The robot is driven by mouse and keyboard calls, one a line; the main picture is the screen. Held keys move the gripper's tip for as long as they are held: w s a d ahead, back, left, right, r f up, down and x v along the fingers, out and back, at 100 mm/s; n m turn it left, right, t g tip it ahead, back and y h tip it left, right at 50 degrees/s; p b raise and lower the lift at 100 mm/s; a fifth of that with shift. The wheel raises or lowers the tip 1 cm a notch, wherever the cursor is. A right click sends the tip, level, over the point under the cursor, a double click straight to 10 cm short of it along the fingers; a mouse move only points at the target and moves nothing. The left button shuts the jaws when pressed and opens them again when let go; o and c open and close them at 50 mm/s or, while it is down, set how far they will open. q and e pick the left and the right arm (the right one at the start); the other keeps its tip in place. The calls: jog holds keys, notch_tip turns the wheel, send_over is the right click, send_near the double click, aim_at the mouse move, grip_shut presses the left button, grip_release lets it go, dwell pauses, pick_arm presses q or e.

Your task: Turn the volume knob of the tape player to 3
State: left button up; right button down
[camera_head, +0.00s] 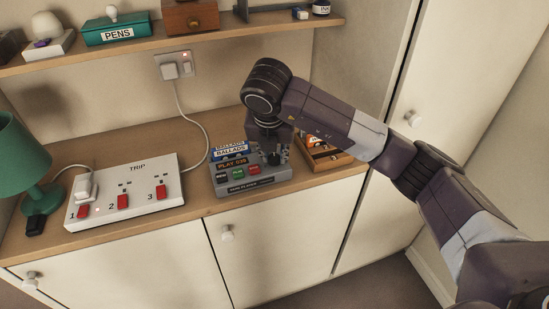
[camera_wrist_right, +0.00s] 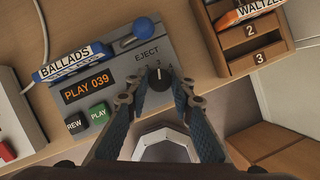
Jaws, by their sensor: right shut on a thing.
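The grey tape player (camera_head: 262,185) sits on the wooden counter, with a BALLADS cassette (camera_wrist_right: 63,62) at its top and a display reading PLAY 039. Its black volume knob (camera_wrist_right: 160,84) shows in the right wrist view, below EJECT, with small numbers around it. A white mark on the knob points up, roughly toward the 3; the exact setting is hard to read. My right gripper (camera_head: 274,158) reaches down over the player's right part, its blue-padded fingers (camera_wrist_right: 160,90) shut on the knob from both sides. My left gripper is not in view.
A small wooden rack (camera_head: 322,152) with a WALTZES cassette (camera_wrist_right: 250,12) stands close to the player's right. A white power strip (camera_head: 128,190) with red switches and a green lamp (camera_head: 22,150) are to the left. The shelf (camera_head: 120,52) overhangs behind.

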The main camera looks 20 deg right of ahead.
jog(key=shift+m, duration=0.4)
jog(key=c, duration=1.7)
grip_release()
jog(key=shift+a, duration=0.1)
jog(key=v, duration=1.2)
jog(key=shift+a, duration=0.15)
